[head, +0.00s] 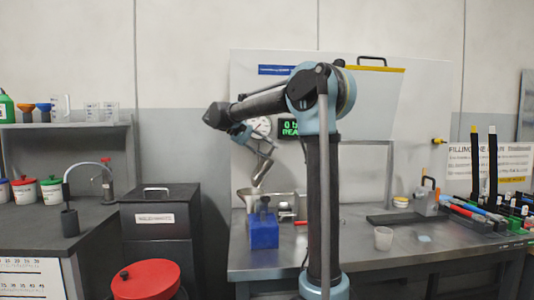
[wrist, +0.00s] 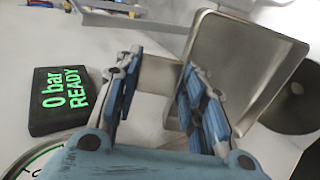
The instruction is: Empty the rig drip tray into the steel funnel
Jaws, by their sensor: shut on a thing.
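My gripper (wrist: 158,75) is shut on the short grey handle of the steel drip tray (wrist: 243,58). In the head view my gripper (head: 255,141) hangs from the arm over the bench, with the tray (head: 263,168) below it, steeply tilted. The steel funnel (head: 247,197) stands on the bench below the tray. The tray's contents cannot be made out, and no flow is visible.
A blue block-shaped holder (head: 264,232) stands in front of the funnel. A display (wrist: 68,100) reading "0 bar READY" and a round gauge (head: 261,126) are close to the gripper.

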